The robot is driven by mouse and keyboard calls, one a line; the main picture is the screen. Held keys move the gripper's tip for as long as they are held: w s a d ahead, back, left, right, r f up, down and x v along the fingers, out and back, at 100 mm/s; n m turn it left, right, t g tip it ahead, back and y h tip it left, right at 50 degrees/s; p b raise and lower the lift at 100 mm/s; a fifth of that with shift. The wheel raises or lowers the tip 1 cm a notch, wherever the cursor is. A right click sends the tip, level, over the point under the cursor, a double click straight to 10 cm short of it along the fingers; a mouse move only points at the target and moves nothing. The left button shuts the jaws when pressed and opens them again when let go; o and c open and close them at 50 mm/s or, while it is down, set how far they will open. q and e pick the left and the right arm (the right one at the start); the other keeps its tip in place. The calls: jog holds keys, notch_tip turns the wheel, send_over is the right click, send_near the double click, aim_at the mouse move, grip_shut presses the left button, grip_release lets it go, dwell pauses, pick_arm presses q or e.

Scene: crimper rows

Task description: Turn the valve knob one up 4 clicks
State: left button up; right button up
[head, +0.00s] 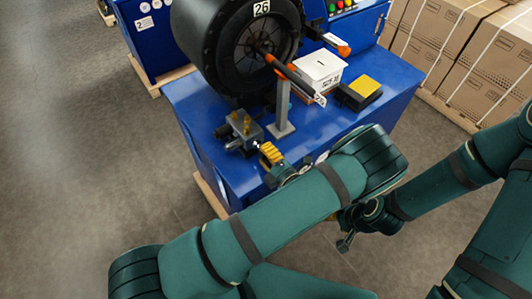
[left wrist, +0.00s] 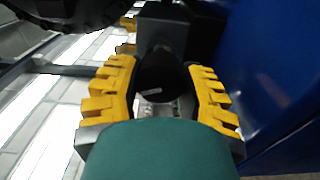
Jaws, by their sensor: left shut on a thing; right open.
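The grey valve block (head: 243,128) with small brass-yellow fittings stands at the near left of the blue machine's top. My left gripper (head: 270,153) is at the block's near right side, its yellow ribbed fingers toward it. In the left wrist view, my left gripper (left wrist: 165,95) is shut on a round black knob (left wrist: 160,72) with a short white mark on its face. The knob's lower part is hidden by my own green wrist. I cannot read any click scale. My right gripper (head: 350,235) is open and empty, low in front of the machine.
A large black drum (head: 215,45) labelled 26 stands behind the valve block. A grey post (head: 282,108) with an orange-tipped lever (head: 295,77) rises close by. A white box (head: 318,68) and a black-and-yellow box (head: 360,92) lie further right. Cartons (head: 440,45) stand beyond.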

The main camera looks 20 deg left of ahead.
pick_arm(q)
jog(key=o, duration=1.2)
jog(key=shift+a, duration=0.15)
jog(key=shift+r, duration=0.15)
